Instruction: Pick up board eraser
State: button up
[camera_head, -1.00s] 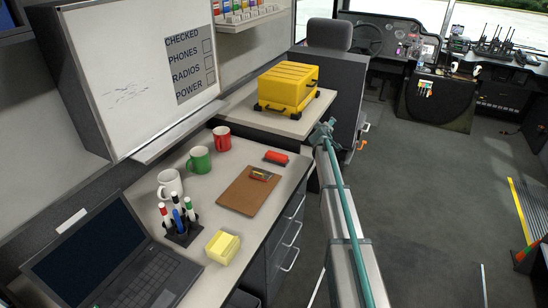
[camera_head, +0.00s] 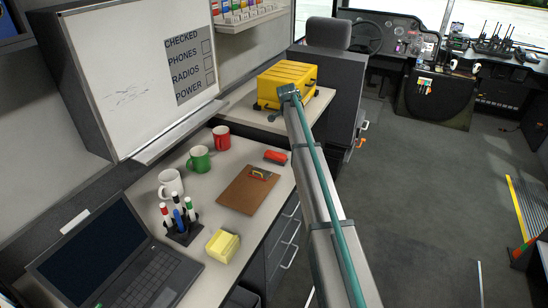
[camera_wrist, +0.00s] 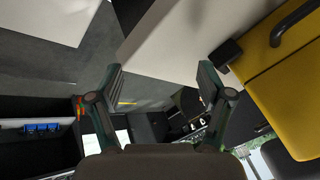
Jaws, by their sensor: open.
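A small red block, which looks like the board eraser (camera_head: 275,157), lies on the desk near its right edge, beyond the clipboard. It does not show in the wrist view. My gripper (camera_head: 283,101) is raised in front of the yellow case, up and to the right of the eraser in the picture and apart from it. The wrist view shows my gripper (camera_wrist: 160,78) open, with nothing between its fingers.
The desk (camera_head: 215,178) also holds a clipboard (camera_head: 247,193), a yellow block (camera_head: 222,245), a marker holder (camera_head: 183,228), mugs (camera_head: 198,160) and a laptop (camera_head: 95,245). The yellow case (camera_head: 287,82) stands on a farther counter. A whiteboard (camera_head: 135,75) is at left.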

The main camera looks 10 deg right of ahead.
aim_at(275, 154)
jog(key=s+a+m+g+y, duration=0.1)
jog(key=s+a+m, duration=0.1)
jog(key=a+m, duration=0.1)
jog(key=s+a+m+g+y, duration=0.1)
jog(key=s+a+m+g, duration=0.1)
jog(key=s+a+m, duration=0.1)
jog(key=s+a+m+g+y+p, duration=0.1)
jog(key=s+a+m, duration=0.1)
jog(key=a, duration=0.2)
jog(key=shift+s+a+f+m+g, duration=0.2)
jog(key=shift+a+f+m+g, duration=0.05)
jog(key=shift+a+m+g, duration=0.15)
jog(key=shift+s+d+f+p, duration=0.15)
jog(key=shift+f+p, duration=0.4)
jog(key=shift+f, duration=1.85)
jog(key=shift+w+d+f+p, duration=0.1)
jog(key=shift+f+p, duration=0.45)
jog(key=shift+f, duration=1.85)
jog(key=c, duration=1.2)
jog(key=shift+c, duration=0.2)
jog(key=shift+r, duration=0.15)
jog(key=shift+r, duration=0.55)
jog(key=s+a+r+b, duration=0.4)
jog(key=s+r, duration=0.7)
jog(key=s, duration=0.2)
jog(key=shift+s+a+r, duration=0.15)
jog(key=shift+s+r, duration=0.05)
jog(key=shift+r, duration=0.15)
